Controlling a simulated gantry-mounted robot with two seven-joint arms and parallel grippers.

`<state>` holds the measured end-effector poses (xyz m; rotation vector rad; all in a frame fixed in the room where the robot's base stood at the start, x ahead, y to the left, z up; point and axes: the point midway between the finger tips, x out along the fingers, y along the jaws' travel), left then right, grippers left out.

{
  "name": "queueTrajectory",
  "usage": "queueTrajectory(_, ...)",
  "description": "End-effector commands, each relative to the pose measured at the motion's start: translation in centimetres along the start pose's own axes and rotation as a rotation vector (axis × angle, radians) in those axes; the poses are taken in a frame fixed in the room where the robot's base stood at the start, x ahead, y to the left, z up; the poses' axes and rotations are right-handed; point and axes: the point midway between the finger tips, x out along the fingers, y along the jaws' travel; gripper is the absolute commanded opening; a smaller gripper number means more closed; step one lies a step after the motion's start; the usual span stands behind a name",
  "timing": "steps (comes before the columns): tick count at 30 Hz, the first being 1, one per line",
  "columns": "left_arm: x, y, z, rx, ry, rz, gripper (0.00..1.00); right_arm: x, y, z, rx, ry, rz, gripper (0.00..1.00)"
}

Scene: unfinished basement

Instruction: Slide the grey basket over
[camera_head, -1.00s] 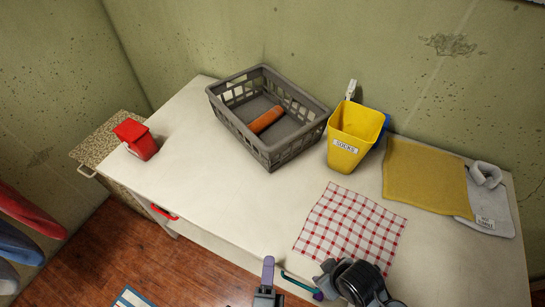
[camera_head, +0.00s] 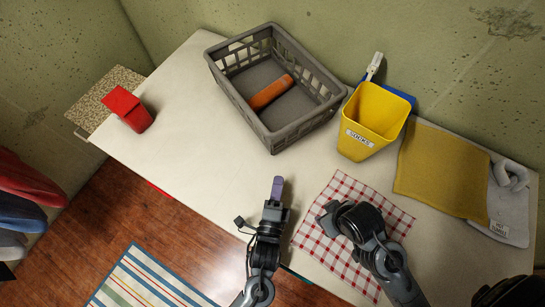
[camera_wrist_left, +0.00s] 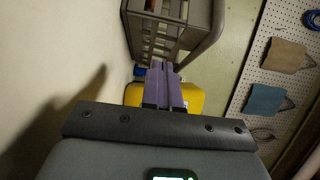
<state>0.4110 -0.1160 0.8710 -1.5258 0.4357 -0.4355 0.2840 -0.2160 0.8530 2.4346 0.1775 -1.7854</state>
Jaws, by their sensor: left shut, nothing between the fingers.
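The grey basket (camera_head: 285,132) is a slatted plastic crate at the back of the white table, set at an angle against the wall side. An orange cylinder-like item (camera_head: 271,92) lies inside it. My left gripper (camera_head: 278,184) has purple fingers, shut and empty, in front of the basket's near corner and apart from it. In the left wrist view the closed fingers (camera_wrist_left: 165,84) point toward the basket (camera_wrist_left: 205,42), which shows beyond them. My right arm's end (camera_head: 345,217) is over the checked cloth; its fingers cannot be made out.
A yellow bin (camera_head: 378,112) labelled "SOCKS" stands close to the basket's right side. A red container (camera_head: 128,108) stands at the table's left end. A red-checked cloth (camera_head: 340,190), a yellow cloth (camera_head: 440,170) and a grey garment (camera_head: 512,205) lie right. The table (camera_head: 185,105) is bare left of the basket.

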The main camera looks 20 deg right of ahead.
Motion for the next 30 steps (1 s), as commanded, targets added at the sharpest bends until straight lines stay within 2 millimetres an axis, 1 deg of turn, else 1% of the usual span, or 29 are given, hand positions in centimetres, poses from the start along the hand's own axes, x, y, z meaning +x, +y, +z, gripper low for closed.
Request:
queueTrajectory(1,1.2,-0.2,0.0,0.001,-0.001,-0.002,0.0,-0.3,0.0,-0.1,0.001,0.001,0.0,0.43)
queueTrajectory(3,2.5,-0.3,0.0,0.0,0.0,-0.002,0.0,-0.4,0.1,-0.2,0.001,0.002,0.001,0.43)
queueTrajectory(8,5.2,-0.2,0.0,-0.001,0.0,-0.001,0.0,-0.8,0.1,-0.4,0.0,0.005,0.003,0.43)
queueTrajectory(9,5.5,-0.2,0.7,0.003,-0.001,0.0,0.0,-1.0,0.2,-0.5,-0.001,0.005,0.003,0.43)
queueTrajectory(12,6.3,-0.2,1.6,0.002,-0.001,0.0,0.0,-1.3,0.3,-0.6,-0.005,0.005,0.007,0.43)
queueTrajectory(19,7.4,-0.1,2.7,0.0,0.001,-0.001,0.0,-1.6,0.5,-0.7,-0.01,0.005,0.012,0.43)
queueTrajectory(30,7.6,0.0,2.8,0.0,0.001,0.0,0.0,-1.6,0.4,-0.8,-0.008,0.006,0.01,0.43)
